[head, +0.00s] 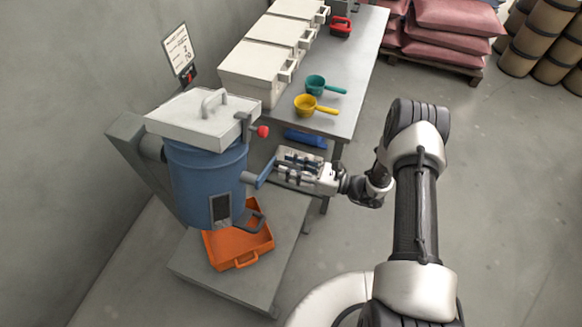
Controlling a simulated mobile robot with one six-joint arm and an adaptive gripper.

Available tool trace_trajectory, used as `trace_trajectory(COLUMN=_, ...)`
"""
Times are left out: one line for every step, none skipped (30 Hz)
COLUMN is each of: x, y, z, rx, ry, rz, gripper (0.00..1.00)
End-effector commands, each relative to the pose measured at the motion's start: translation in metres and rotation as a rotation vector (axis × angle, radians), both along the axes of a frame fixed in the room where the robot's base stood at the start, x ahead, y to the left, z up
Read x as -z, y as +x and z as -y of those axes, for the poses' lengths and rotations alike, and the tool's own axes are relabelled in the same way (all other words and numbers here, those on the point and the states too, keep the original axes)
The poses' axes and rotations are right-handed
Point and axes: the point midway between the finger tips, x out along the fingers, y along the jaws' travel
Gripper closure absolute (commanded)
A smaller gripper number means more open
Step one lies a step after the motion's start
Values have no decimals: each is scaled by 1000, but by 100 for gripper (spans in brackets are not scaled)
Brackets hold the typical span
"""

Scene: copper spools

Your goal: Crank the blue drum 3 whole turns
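The blue drum (205,185) hangs in a grey stand at the left, with a white lid (195,122) and handle on top and a red knob (262,131) at the lid's right edge. A short shaft on the drum's right side carries a blue crank arm (265,173). My gripper (283,168) reaches in from the right, with its fingers pointing left at the outer side of the crank arm. The crank's grip is hidden or too small to make out among the fingers. I cannot tell whether the fingers are closed on it.
An orange tray (238,262) sits on the grey base under the drum. A table behind holds white bins (255,70), a teal scoop (318,85), a yellow scoop (308,105) and a red item (341,26). Pink sacks (455,18) and barrels (540,35) stand far right. Floor at right is clear.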

Motion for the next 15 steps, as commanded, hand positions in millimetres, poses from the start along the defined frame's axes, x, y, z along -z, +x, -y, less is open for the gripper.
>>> trace_trajectory(x=0, y=0, z=0, rx=0, ry=0, rz=0, gripper=73)
trace_trajectory(x=0, y=0, z=0, rx=0, ry=0, rz=0, gripper=75)
trace_trajectory(x=0, y=0, z=0, rx=0, ry=0, rz=0, gripper=77)
trace_trajectory(x=0, y=0, z=0, rx=0, ry=0, rz=0, gripper=79)
trace_trajectory(x=0, y=0, z=0, rx=0, ry=0, rz=0, gripper=81)
trace_trajectory(x=0, y=0, z=0, rx=0, ry=0, rz=0, gripper=84)
trace_trajectory(x=0, y=0, z=0, rx=0, ry=0, rz=0, gripper=86)
trace_trajectory(x=0, y=0, z=0, rx=0, ry=0, rz=0, gripper=88)
trace_trajectory(x=0, y=0, z=0, rx=-1, ry=0, rz=0, gripper=91)
trace_trajectory(x=0, y=0, z=0, rx=-1, ry=0, rz=0, gripper=93)
trace_trajectory(x=0, y=0, z=0, rx=-1, ry=0, rz=0, gripper=95)
trace_trajectory(x=0, y=0, z=0, rx=-1, ry=0, rz=0, gripper=97)
trace_trajectory(x=0, y=0, z=0, rx=-1, ry=0, rz=0, gripper=99)
trace_trajectory(x=0, y=0, z=0, rx=-1, ry=0, rz=0, gripper=100)
trace_trajectory(x=0, y=0, z=0, rx=-1, ry=0, rz=0, gripper=100)
